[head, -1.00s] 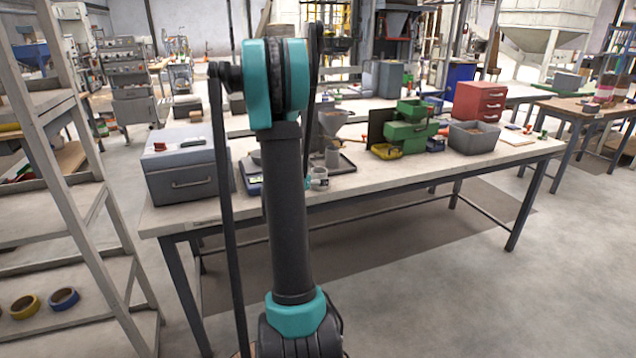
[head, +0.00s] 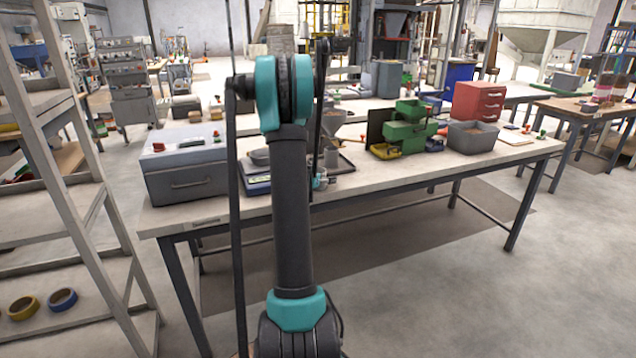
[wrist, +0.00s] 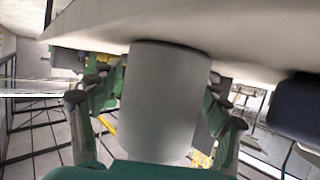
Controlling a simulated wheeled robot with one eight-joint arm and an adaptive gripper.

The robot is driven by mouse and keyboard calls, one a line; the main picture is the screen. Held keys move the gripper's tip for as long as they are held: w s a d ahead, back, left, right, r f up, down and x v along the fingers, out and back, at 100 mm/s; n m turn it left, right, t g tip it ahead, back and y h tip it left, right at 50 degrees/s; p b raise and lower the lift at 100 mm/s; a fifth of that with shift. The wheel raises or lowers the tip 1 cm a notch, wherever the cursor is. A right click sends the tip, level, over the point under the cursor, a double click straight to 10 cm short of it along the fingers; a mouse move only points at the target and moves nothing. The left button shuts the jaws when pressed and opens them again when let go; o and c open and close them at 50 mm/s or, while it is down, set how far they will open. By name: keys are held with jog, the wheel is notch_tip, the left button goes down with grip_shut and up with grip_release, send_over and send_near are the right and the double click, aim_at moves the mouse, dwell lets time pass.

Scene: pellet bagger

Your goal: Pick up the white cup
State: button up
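The white cup (wrist: 165,100) fills the middle of the wrist view as a plain pale cylinder. The picture is upside down there, with the pale tabletop (wrist: 240,32) along the top and the cup standing against it. My gripper (wrist: 160,90) has green fingers with dark joints, one on each side of the cup. The fingers look spread around it; whether either one touches it is not clear. In the head view my gripper (head: 319,181) is small at the workbench's (head: 380,184) near edge, mostly behind my arm. The cup is barely visible there.
A grey lidded box (head: 185,172) stands left of my arm. A funnel stand (head: 333,150) is just behind the gripper. A green machine (head: 408,132), a grey bin (head: 473,137) and a red drawer unit (head: 478,103) stand to the right. A shelf rack (head: 85,215) is at far left.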

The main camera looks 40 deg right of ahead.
jog(key=c, duration=1.2)
jog(key=shift+c, duration=0.3)
jog(key=shift+r, duration=0.1)
